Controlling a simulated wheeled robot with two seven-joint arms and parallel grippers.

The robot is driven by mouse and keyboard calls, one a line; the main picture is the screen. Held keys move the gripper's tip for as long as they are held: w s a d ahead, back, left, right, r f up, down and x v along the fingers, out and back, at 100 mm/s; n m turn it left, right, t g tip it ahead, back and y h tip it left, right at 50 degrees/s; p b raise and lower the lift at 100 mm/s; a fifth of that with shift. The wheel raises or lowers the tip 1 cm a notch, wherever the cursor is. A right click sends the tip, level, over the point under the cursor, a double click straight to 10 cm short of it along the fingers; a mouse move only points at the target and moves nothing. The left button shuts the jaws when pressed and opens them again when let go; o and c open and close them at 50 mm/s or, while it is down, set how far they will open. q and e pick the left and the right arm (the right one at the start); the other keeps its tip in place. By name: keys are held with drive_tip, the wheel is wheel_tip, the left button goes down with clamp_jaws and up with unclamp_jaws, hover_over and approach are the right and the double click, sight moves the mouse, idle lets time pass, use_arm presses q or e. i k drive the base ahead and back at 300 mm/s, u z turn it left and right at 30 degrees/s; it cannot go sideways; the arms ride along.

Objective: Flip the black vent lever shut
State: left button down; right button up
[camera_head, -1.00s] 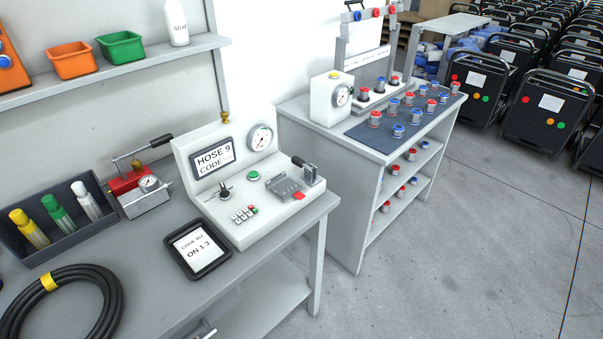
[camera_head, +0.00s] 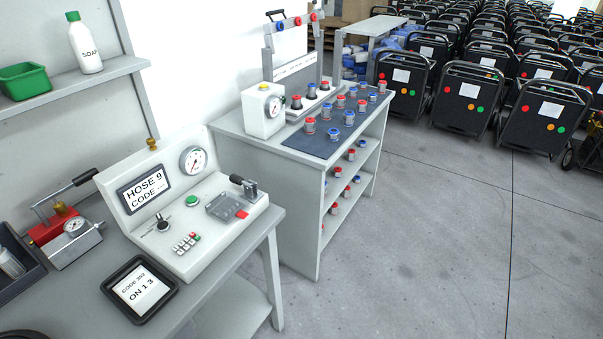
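The white test console (camera_head: 205,240) stands on the grey bench at lower left, with a display (camera_head: 144,189) reading "HOSE 9 CODE" and a round gauge (camera_head: 193,160). A small black lever (camera_head: 162,223) sits on a pivot at the left of its sloped panel. A black-handled clamp lever (camera_head: 240,183) stands at the panel's right end, by a grey fixture (camera_head: 227,205) and a red block. Which of these is the vent lever, and whether it is open or shut, I cannot tell. Neither of my grippers is in view.
A second bench (camera_head: 262,150) holds red and blue fittings. Wheeled black carts (camera_head: 470,95) fill the back right. The floor between is clear.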

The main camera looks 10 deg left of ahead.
sight(235, 178)
drive_tip(key=z, duration=0.75)
drive_tip(key=i, duration=2.9)
drive_tip(key=u, duration=3.25)
drive_tip(key=i, duration=0.5)
drive_tip(key=u, duration=0.05)
